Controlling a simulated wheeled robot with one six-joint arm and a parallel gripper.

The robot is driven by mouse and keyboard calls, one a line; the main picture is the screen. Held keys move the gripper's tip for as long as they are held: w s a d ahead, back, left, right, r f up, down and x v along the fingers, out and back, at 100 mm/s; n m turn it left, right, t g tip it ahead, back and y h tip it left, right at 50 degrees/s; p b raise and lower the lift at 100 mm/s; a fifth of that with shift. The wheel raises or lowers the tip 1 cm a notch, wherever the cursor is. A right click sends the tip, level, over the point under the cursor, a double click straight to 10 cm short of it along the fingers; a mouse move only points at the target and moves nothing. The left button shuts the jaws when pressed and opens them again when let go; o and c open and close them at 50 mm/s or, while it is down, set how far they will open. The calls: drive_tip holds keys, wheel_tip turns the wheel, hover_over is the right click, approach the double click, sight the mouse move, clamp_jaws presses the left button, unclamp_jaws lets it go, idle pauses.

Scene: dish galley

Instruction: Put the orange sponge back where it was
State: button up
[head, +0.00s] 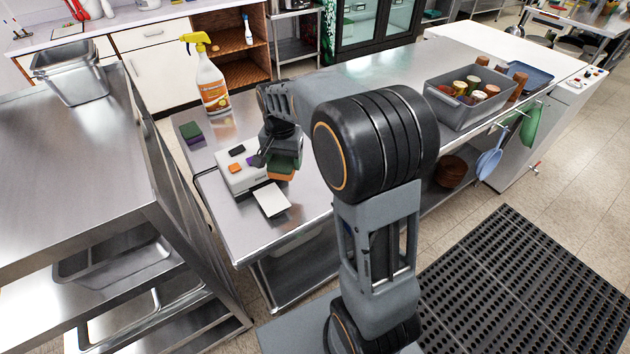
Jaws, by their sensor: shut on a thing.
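The orange sponge (283,174), with a green upper layer and an orange lower layer, is in my gripper (268,155). The gripper is shut on it, over the right side of a white box-like block (233,185) on the steel counter. My arm and gripper hide part of the sponge and of the block, and I cannot tell whether the sponge touches the block. A second sponge (191,132), green over purple, lies on the counter at the back left.
A small black piece (237,150) and an orange piece (234,168) are on the block. A white flat plate (271,200) lies in front. A spray bottle (210,82) stands behind. Bare counter (243,235) shows at the front left.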

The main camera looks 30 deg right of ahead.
hover_over(315, 185)
drive_tip(key=a, duration=0.2)
drive_tip(key=f, duration=0.5)
drive_tip(key=shift+d+f+p, duration=0.25)
drive_tip(key=shift+f+p, duration=0.05)
drive_tip(key=shift+f, duration=0.05)
drive_tip(key=shift+d+f, duration=0.45)
drive_tip(key=shift+f, duration=0.15)
drive_tip(key=shift+d+f, duration=0.15)
drive_tip(key=shift+f, duration=0.8)
drive_tip(key=shift+d+f, duration=0.15)
drive_tip(key=shift+f, duration=0.75)
